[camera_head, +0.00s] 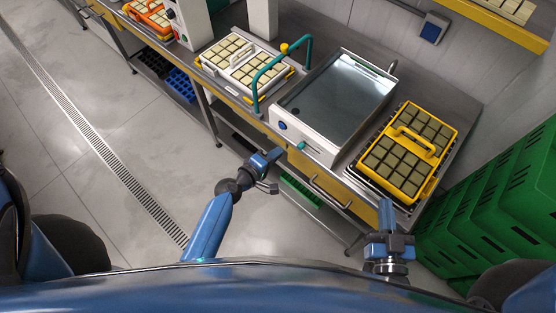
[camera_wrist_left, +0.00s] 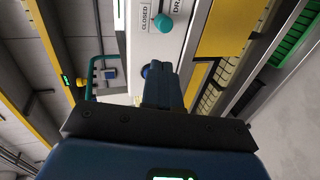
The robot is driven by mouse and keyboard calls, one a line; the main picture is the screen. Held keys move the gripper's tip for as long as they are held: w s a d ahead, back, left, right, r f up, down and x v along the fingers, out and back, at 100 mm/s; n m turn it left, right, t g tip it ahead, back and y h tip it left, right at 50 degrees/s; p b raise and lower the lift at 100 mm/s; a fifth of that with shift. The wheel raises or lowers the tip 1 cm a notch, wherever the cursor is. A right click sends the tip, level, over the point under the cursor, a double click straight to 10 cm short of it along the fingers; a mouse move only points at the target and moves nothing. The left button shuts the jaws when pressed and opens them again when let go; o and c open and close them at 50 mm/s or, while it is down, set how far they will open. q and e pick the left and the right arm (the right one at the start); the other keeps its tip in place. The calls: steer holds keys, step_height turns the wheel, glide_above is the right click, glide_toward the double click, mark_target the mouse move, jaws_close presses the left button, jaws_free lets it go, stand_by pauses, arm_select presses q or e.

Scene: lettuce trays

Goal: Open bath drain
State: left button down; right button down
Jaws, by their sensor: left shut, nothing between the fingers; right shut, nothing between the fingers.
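The bath (camera_head: 340,92) is a metal basin with a glossy dark surface, set in the bench. Its white front panel carries a blue button (camera_head: 282,125) and a teal drain knob (camera_head: 301,146). In the left wrist view the knob (camera_wrist_left: 163,23) sits beside lettering that reads "CLOSED" and a partly cut-off "DRA…". My left gripper (camera_head: 274,157) is shut and empty, in front of the panel near the button and left of the knob. Its fingers (camera_wrist_left: 165,82) partly cover the button in the wrist view. My right gripper (camera_head: 387,205) is shut and empty, near the yellow tray's front edge.
A yellow-handled tray (camera_head: 438,172) of plugs stands right of the bath. A white tray (camera_head: 206,62) stands left, beside a teal frame (camera_head: 262,84). Green crates (camera_head: 490,215) stack at the right. A drawer handle (camera_head: 325,190) juts below. Floor at left is open.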

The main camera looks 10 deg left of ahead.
mark_target(312, 149)
arm_select(q)
steer(key=shift+b+x, duration=1.05)
steer(key=shift+x, duration=3.35)
steer(key=shift+s+d+f, duration=0.1)
steer(key=shift+d+f, duration=0.05)
steer(key=shift+d, duration=0.15)
steer(key=shift+s+d+p, duration=0.5)
steer(key=shift+s+d, duration=0.4)
steer(key=shift+d, duration=0.3)
steer(key=shift+s+d+p, duration=0.5)
steer(key=shift+s+d, duration=0.4)
steer(key=shift+d, duration=0.25)
steer(key=shift+s+a+r, duration=0.4)
steer(key=shift+s+a, duration=0.2)
steer(key=shift+a, duration=0.15)
steer(key=shift+w+a+p+v, duration=0.15)
steer(key=shift+a+p+v, duration=0.1)
steer(key=shift+v, duration=0.75)
steer(key=shift+w+a+p+v, duration=0.1)
steer(key=shift+a+p+v, duration=0.1)
steer(key=shift+v, duration=0.8)
